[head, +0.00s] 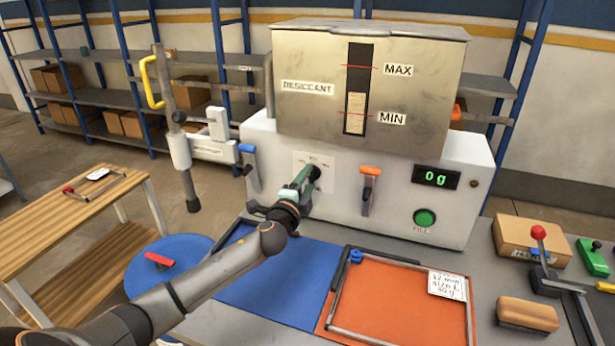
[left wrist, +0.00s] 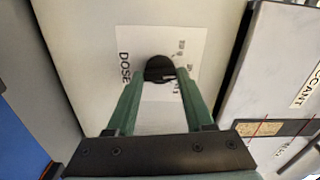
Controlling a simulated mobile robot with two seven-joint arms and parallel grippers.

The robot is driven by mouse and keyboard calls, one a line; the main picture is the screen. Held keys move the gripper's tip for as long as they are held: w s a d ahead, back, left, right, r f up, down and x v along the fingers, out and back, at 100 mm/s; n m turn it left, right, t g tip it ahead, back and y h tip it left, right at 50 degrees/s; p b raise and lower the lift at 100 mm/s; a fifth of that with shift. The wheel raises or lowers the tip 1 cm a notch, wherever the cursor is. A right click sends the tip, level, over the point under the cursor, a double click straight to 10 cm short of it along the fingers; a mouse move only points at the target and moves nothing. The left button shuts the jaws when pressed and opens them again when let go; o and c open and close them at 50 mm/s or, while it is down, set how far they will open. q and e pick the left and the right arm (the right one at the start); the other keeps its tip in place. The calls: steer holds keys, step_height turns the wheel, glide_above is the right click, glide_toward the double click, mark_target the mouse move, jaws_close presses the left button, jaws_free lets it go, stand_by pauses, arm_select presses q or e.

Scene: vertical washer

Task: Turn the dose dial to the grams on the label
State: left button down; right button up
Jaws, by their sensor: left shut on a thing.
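The black dose dial (head: 315,172) sits on a white DOSE plate (head: 299,160) on the front of the white machine. It also shows in the left wrist view (left wrist: 159,68), between the green fingertips. My left gripper (head: 307,175) is shut on the dial; its fingers partly hide the dial and its markings. The green display (head: 436,178) reads 0 g. The white label card (head: 447,285) lies at the right of the orange mat; its handwriting is small, and the bottom line seems to end in g. My right gripper is not in view.
A metal DESICCANT hopper (head: 290,110) tops the machine. An orange-handled lever (head: 369,190) and green FILL button (head: 425,217) are right of the dial. A red-knobbed device (head: 539,235) and cardboard box (head: 510,233) stand at right. The blue mat (head: 270,290) is clear beneath my arm.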

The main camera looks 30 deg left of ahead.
arm_select(q)
steer(key=m+p, duration=0.2)
steer(key=m, duration=0.3)
steer(key=shift+r+m, duration=0.1)
steer(key=shift+m, duration=0.3)
steer(key=m+p, duration=0.2)
steer(key=m, duration=0.3)
steer(key=shift+m, duration=0.3)
steer(key=shift+c, duration=1.4)
jaws_free()
steer(key=shift+p, duration=0.3)
steer(key=v, duration=1.2)
steer(key=shift+s, duration=0.25)
